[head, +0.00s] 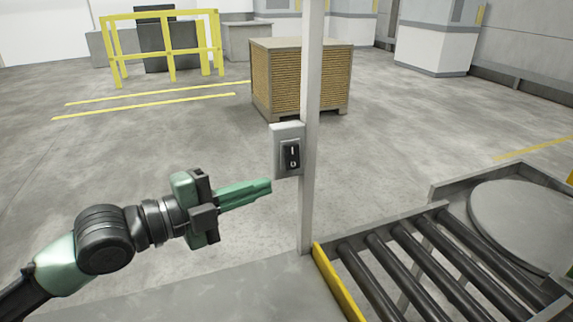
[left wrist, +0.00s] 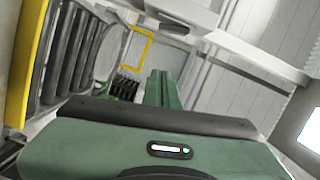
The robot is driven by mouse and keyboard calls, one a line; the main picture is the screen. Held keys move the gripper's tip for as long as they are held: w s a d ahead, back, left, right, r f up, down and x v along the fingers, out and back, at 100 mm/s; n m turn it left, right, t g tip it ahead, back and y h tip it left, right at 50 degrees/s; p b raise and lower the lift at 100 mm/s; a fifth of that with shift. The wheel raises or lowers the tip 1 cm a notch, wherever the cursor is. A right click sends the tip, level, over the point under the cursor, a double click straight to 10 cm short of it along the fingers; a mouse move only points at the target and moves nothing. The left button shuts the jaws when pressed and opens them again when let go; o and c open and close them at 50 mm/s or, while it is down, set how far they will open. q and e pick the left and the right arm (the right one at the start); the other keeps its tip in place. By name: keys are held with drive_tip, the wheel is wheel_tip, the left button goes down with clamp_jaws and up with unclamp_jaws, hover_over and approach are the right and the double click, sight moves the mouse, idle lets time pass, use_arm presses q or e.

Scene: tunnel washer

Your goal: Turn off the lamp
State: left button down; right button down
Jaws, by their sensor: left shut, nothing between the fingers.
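A grey switch box (head: 288,150) with a black rocker switch (head: 292,157) is fixed to a pale upright post (head: 310,120) in the head view. The rocker bears a line mark above and a round mark below. My left gripper (head: 268,187) has its green fingers shut and empty, with the tips just below and left of the switch box. A gap to the rocker seems to remain. In the left wrist view, the green fingers (left wrist: 158,90) are together. No lamp can be made out for certain. My right gripper is not in view.
A roller conveyor (head: 420,260) with a yellow end edge (head: 338,283) lies right of the post, beside a round grey plate (head: 525,225). A pallet load (head: 285,75) and yellow railing (head: 170,50) stand farther back. Open floor lies left.

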sight(292, 157)
use_arm(q)
drive_tip(key=w+d+f+p, duration=0.1)
drive_tip(key=w+d+p, duration=0.3)
drive_tip(key=w, duration=0.4)
drive_tip(key=shift+w+d, duration=0.2)
drive_tip(key=shift+d, duration=0.3)
drive_tip(key=shift+f, duration=0.1)
